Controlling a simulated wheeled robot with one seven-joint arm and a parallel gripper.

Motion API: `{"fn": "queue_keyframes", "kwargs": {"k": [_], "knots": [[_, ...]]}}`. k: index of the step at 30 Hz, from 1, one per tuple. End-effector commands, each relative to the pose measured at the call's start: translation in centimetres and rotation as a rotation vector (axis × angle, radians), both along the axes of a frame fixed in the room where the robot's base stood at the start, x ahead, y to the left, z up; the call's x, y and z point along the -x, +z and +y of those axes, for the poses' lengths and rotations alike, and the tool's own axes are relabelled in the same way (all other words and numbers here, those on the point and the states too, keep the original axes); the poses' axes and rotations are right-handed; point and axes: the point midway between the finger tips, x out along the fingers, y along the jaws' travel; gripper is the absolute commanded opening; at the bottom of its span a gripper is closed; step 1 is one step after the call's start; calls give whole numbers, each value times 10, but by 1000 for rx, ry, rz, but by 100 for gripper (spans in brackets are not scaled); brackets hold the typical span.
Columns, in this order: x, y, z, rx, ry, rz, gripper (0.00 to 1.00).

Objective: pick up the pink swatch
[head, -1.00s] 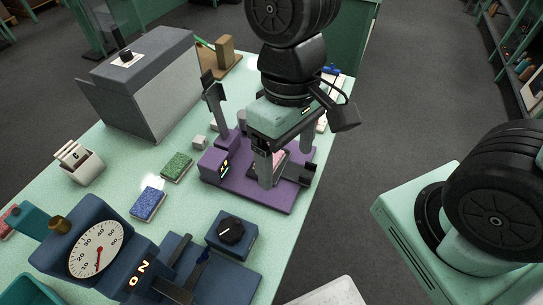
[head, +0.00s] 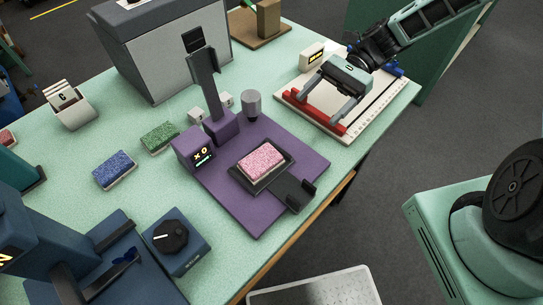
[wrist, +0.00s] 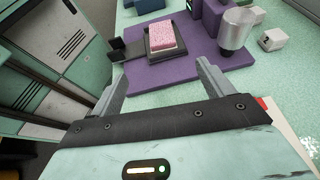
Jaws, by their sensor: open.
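The pink swatch (head: 261,160) lies flat on a dark plate (head: 283,173) on the purple stand (head: 250,215) in the head view. It also shows in the wrist view (wrist: 160,38), beyond my fingertips. My gripper (head: 337,113) is open and empty. It is to the right of and behind the purple stand, over the white board with the red bar. In the wrist view my two fingers (wrist: 160,75) are spread wide, with purple stand and green table between them. The swatch is clear of both fingers.
The stand has a dark upright post (head: 206,85) and a grey cylinder (head: 252,104) near the swatch. A green swatch (head: 160,137) and a blue swatch (head: 114,169) lie to the left. A blue dial box (head: 171,240) stands in front. The white board (head: 365,108) has a red bar (head: 315,112).

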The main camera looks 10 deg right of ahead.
Motion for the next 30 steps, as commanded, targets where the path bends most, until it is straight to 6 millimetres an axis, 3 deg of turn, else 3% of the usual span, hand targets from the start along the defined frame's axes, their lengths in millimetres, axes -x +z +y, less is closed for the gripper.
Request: {"fn": "queue_keyframes", "kwargs": {"k": [5, 18, 26, 30], "knots": [[9, -6, 17, -7, -6, 11, 80], [48, -39, 87, -6, -4, 9, 80], [55, -45, 103, -5, -6, 6, 80], [63, -46, 121, -6, -4, 8, 80]]}}
